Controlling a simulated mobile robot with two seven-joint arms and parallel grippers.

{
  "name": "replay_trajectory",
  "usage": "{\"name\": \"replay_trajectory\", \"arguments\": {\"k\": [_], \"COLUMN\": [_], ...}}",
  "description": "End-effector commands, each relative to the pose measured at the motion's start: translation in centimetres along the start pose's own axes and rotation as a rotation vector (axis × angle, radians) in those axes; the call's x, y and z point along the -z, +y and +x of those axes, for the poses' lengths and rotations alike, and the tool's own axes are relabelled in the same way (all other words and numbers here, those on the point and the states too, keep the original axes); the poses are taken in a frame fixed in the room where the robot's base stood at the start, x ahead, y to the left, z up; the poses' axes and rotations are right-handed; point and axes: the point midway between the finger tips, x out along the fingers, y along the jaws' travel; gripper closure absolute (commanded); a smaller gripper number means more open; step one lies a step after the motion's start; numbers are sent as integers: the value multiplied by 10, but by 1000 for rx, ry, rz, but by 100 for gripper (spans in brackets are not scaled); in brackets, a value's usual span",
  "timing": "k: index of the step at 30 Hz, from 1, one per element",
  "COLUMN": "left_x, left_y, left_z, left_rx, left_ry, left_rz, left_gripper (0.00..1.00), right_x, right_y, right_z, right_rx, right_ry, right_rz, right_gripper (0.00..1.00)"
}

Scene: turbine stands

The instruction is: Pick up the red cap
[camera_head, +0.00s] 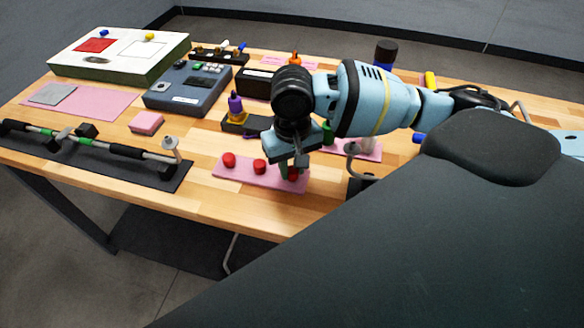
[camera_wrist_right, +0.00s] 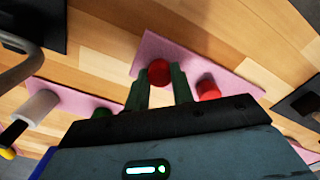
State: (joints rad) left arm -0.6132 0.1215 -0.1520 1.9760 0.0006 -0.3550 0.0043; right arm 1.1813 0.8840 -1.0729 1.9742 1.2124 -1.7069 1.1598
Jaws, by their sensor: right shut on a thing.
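A pink mat (camera_head: 243,179) near the front edge of the table bears red caps. One red cap (camera_head: 229,159) stands at its left and a second red cap (camera_head: 259,167) near its middle. My right gripper (camera_head: 288,171) points down over the mat's right end, shut on a third red cap (camera_head: 293,175), which is partly hidden by the fingers. In the right wrist view this held cap (camera_wrist_right: 158,71) sits between the two green fingertips, with another red cap (camera_wrist_right: 207,89) beside them. I cannot tell whether the held cap touches the mat. My left gripper is not in view.
A black tray (camera_head: 95,163) with a rod lies at the front left. A pink block (camera_head: 146,122), a blue-grey box (camera_head: 188,88) and a purple bottle (camera_head: 235,105) stand behind the mat. A second pink mat (camera_head: 367,152) lies right of the gripper.

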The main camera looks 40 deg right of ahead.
Motion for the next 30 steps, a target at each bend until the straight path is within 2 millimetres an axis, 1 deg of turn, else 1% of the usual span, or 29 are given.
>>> {"name": "replay_trajectory", "arguments": {"k": [14, 19, 23, 24, 26, 30], "left_x": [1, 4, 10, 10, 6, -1], "left_y": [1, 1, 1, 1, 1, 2], "left_z": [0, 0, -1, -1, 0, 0], "left_rx": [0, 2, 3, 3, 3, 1], "left_ry": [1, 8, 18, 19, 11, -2], "left_rz": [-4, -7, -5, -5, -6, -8], "left_gripper": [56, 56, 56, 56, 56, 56], "right_x": [0, 1, 1, 2, 6, 19], "right_y": [0, 0, -1, -3, -16, -45], "right_z": [-3, -15, -35, -40, -37, -38], "right_rx": [1, 1, 3, 4, 5, 4], "right_ry": [1, 3, 4, 4, -2, -4], "right_rz": [0, 0, 0, -1, -4, -4], "right_gripper": [100, 100, 100, 100, 100, 100]}}
